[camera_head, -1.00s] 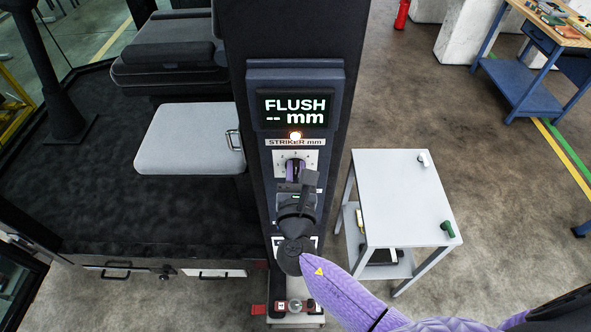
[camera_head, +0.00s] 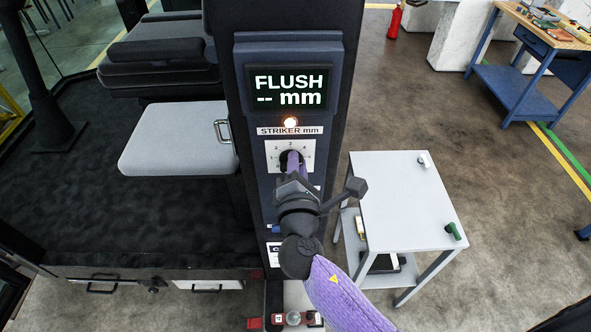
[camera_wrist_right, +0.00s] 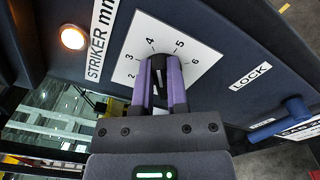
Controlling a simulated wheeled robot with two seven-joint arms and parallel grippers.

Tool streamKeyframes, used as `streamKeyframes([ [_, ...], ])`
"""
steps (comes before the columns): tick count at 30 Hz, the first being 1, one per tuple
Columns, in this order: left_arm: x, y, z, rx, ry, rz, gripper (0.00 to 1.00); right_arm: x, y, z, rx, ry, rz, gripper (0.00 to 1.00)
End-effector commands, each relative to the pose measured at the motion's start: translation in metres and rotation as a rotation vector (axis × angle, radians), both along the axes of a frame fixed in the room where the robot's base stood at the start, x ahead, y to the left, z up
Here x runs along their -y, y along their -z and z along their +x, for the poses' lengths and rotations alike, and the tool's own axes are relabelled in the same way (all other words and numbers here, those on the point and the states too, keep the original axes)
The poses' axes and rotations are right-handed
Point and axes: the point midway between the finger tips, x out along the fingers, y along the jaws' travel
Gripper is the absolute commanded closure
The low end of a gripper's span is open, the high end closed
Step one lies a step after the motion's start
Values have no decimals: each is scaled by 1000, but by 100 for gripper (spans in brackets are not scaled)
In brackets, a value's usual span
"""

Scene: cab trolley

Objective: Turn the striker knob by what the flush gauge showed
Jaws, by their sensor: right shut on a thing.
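The striker knob (camera_wrist_right: 158,92) is dark with a small pale mark, set in a white dial plate (camera_wrist_right: 198,60) numbered around its edge. My right gripper (camera_wrist_right: 160,72) is shut on the knob, with purple fingers on both sides. In the wrist view the fingers point roughly between 4 and 5; the knob's exact setting is hard to tell. In the head view the right gripper (camera_head: 291,160) reaches up to the dial and covers much of it. The flush display (camera_head: 289,90) above reads "FLUSH -- mm". My left gripper is out of view.
A lit orange lamp (camera_head: 291,123) sits above the STRIKER label. A blue handle (camera_wrist_right: 292,108) is near the LOCK label. A trolley (camera_head: 400,190) at right carries a green-handled item (camera_head: 453,231) and a pale item (camera_head: 424,161).

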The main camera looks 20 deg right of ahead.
Motion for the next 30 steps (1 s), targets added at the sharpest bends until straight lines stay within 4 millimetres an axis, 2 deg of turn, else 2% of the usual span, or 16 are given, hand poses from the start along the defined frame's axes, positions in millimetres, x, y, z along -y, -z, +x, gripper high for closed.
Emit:
streamKeyframes([
  [3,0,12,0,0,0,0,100,1,5,0,30,0,105,100],
  [15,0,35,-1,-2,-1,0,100,2,8,-1,119,1,413,100],
  [30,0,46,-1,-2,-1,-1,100,3,9,-1,166,0,581,100],
])
